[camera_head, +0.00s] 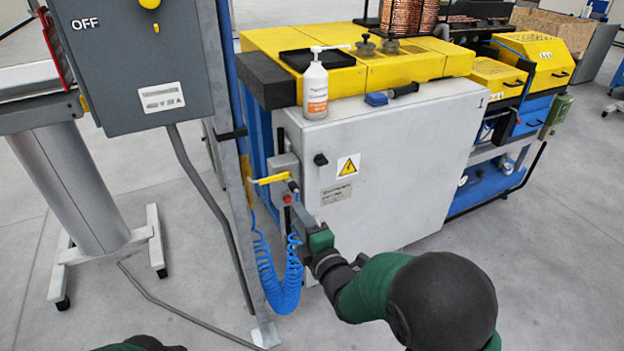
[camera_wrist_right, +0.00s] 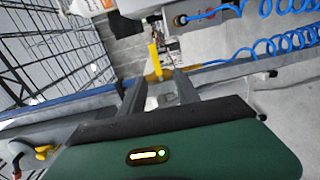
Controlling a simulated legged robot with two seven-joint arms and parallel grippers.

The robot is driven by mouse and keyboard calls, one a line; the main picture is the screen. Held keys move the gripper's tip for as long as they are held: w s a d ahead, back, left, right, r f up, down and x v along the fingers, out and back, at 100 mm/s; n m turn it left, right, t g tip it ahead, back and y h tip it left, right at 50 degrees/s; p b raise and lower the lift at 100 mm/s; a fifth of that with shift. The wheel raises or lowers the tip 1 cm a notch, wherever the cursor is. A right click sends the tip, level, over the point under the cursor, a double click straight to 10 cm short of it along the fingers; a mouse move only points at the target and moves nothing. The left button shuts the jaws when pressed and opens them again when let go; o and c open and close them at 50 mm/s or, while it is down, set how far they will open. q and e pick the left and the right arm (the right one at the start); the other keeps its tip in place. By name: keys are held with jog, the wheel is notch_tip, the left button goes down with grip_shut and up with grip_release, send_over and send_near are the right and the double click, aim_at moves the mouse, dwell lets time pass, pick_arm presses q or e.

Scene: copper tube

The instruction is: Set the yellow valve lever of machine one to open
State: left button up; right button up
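The yellow valve lever (camera_head: 270,179) lies roughly level in the head view, on the left side of the machine (camera_head: 395,165) marked 1. In the right wrist view, the lever (camera_wrist_right: 154,59) runs lengthwise just ahead of the gap between my fingers. My right gripper (camera_head: 292,192) is at the valve, close below and right of the lever. In the right wrist view its two grey fingers (camera_wrist_right: 157,88) stand apart, open. I cannot tell whether a finger touches the lever. My left gripper is not in view; only part of my left arm shows at the bottom edge.
A grey control box (camera_head: 140,60) marked OFF stands at the left, with a post beside the valve. A coiled blue hose (camera_head: 283,285) hangs just below the valve. A white bottle (camera_head: 315,88) and a blue-black tool (camera_head: 391,94) are on the machine. The floor in front is clear.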

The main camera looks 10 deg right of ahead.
aim_at(276, 180)
jog(key=x, duration=1.5)
jog(key=shift+w+r+p, duration=0.35)
jog(key=shift+w, duration=0.05)
jog(key=shift+w+d, duration=0.15)
jog(key=shift+w, duration=0.2)
grip_shut()
jog(key=shift+s+f, duration=0.1)
jog(key=shift+f, duration=0.15)
